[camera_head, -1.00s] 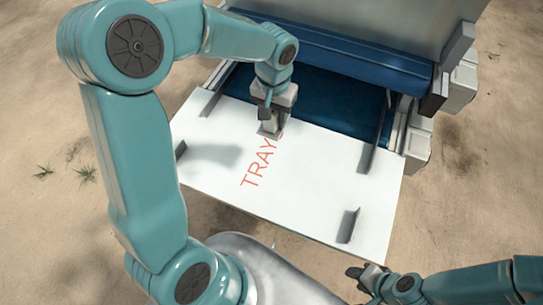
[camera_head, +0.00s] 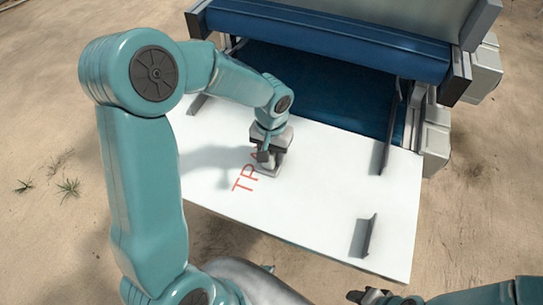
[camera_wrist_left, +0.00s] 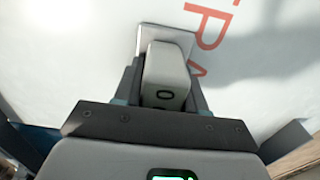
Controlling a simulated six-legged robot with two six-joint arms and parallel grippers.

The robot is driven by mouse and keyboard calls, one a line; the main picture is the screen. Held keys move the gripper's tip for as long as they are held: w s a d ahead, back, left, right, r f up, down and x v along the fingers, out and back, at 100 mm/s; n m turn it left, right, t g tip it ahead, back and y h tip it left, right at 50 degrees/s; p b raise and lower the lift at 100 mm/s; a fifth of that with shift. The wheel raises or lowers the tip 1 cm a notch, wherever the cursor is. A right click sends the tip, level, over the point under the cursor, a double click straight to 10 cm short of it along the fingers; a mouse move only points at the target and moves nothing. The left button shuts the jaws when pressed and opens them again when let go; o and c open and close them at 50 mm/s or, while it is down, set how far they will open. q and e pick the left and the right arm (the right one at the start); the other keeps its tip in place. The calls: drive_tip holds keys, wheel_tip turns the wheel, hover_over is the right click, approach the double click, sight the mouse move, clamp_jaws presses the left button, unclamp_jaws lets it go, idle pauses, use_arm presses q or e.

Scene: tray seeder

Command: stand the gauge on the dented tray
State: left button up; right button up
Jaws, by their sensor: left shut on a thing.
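My left gripper (camera_head: 268,160) is shut on a small grey block with a flat plate at its foot, which looks like the gauge (camera_head: 270,171). In the left wrist view the gauge (camera_wrist_left: 165,72) sits upright between the fingers (camera_wrist_left: 163,95). It is over the white board (camera_head: 320,200), beside red letters that the gripper partly covers. I cannot tell whether its foot touches the board. No dented tray shows in these views. My right gripper (camera_head: 372,297) is partly in view at the bottom edge, and its jaws are unclear.
A blue belt (camera_head: 315,85) runs behind the board under a blue roller (camera_head: 330,38) of the machine. Dark upright guides (camera_head: 367,236) stand on the board's right side and at its back left. The board's middle right is clear. Sandy ground lies around.

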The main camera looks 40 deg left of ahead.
use_arm(q)
drive_tip(key=shift+r, duration=0.1)
drive_tip(key=shift+f, duration=0.2)
drive_tip(key=o, duration=1.2)
drive_tip(key=shift+c, duration=0.2)
